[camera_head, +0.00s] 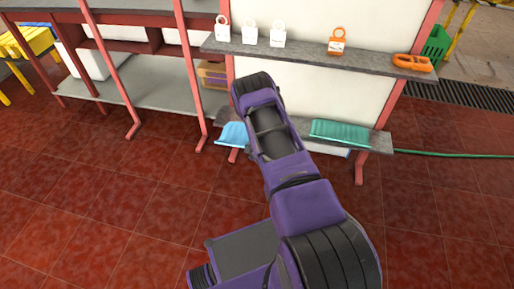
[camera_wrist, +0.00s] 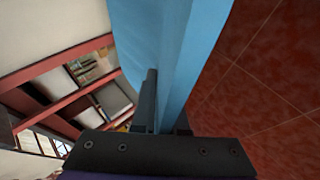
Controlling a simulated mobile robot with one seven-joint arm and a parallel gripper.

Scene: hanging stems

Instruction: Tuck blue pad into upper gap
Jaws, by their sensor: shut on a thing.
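The blue pad (camera_head: 232,134) shows in the head view just left of my arm, near the left end of the lower shelf. It also fills the upper middle of the wrist view (camera_wrist: 188,50) as a tall light-blue sheet. My gripper (camera_wrist: 162,108) is shut on the pad; one dark finger shows along its left side. In the head view my arm hides the gripper and part of the pad. I cannot tell which opening is the upper gap, nor whether the pad touches the shelf.
A teal folded pad (camera_head: 340,132) lies on the lower grey shelf (camera_head: 376,143). The upper shelf (camera_head: 300,53) holds several white tags, an orange tag (camera_head: 337,41) and an orange object (camera_head: 412,63). Red posts (camera_head: 192,75) stand at left. The red tiled floor (camera_head: 90,200) is clear at left.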

